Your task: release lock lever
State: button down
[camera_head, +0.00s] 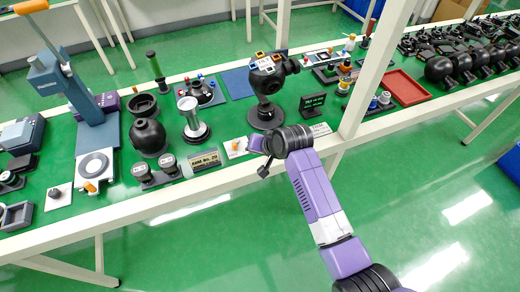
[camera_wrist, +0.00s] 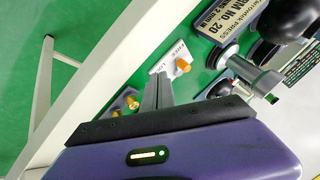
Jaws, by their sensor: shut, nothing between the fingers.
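A small white card (camera_head: 237,147) with an orange knob (camera_head: 236,146) lies near the front edge of the green bench. In the wrist view the card (camera_wrist: 165,66) carries partly readable lettering that looks like "FREE" and "L…", and the orange knob (camera_wrist: 182,66) stands on it. This looks like the lock lever; which setting it points to is unclear. My gripper (camera_wrist: 157,88) is shut and empty, its grey fingers pointing toward the card just beside the knob. Contact cannot be told. In the head view my purple gripper (camera_head: 256,144) is just right of the card.
A white post (camera_head: 372,70) rises at the right. The green floor in front is clear.

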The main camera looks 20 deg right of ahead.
jog(key=a+v, duration=0.1)
jog(key=v, duration=0.6)
jog(key=shift+s+a, duration=0.2)
jog(key=shift+a, duration=0.05)
jog(key=shift+r, duration=0.1)
